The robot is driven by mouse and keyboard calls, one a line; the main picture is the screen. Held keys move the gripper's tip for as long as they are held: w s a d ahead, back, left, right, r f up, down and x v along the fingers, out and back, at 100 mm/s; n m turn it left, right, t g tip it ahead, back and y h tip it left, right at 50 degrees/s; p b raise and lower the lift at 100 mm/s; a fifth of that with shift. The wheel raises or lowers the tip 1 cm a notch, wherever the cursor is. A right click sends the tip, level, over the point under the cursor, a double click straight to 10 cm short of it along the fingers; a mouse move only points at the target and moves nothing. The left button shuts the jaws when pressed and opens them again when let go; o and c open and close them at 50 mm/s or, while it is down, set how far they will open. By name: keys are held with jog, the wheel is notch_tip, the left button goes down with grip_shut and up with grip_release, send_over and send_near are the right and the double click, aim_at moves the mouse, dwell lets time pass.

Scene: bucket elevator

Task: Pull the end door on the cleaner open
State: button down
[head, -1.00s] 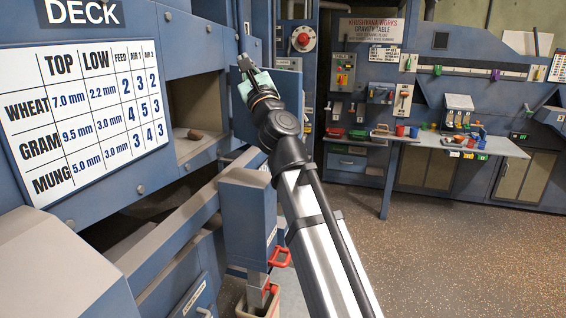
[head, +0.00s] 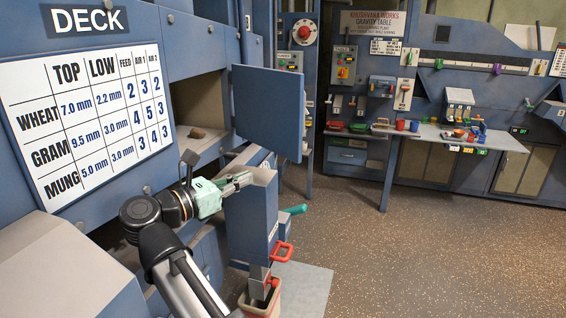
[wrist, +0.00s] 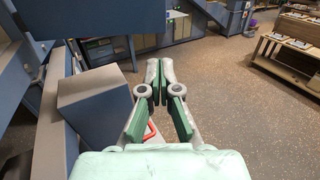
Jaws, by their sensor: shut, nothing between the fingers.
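The cleaner's end door (head: 268,112) is a flat blue panel in the head view, standing out from the cleaner's side to the right of a recess. The recess (head: 200,100) is uncovered and a small brown lump (head: 197,133) lies on its ledge. My gripper (head: 248,178) is below and in front of the door, apart from it, over the top of a blue box-shaped spout. Its fingers are shut and empty. In the wrist view, my gripper (wrist: 161,68) shows its green pads close together, with nothing between them.
The blue spout (head: 250,212) stands just under my gripper, with a red handle (head: 281,252) and a bin (head: 262,300) below. A white settings chart (head: 90,120) is on the cleaner at left. Open speckled floor (head: 400,250) lies to the right.

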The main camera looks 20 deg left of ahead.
aim_at(296, 159)
jog(key=p+x, duration=0.4)
jog(key=x, duration=0.8)
jog(key=shift+d+r+p, duration=0.15)
jog(key=shift+d+p, duration=0.1)
jog(key=shift+p, duration=0.15)
jog(key=shift+x, duration=0.8)
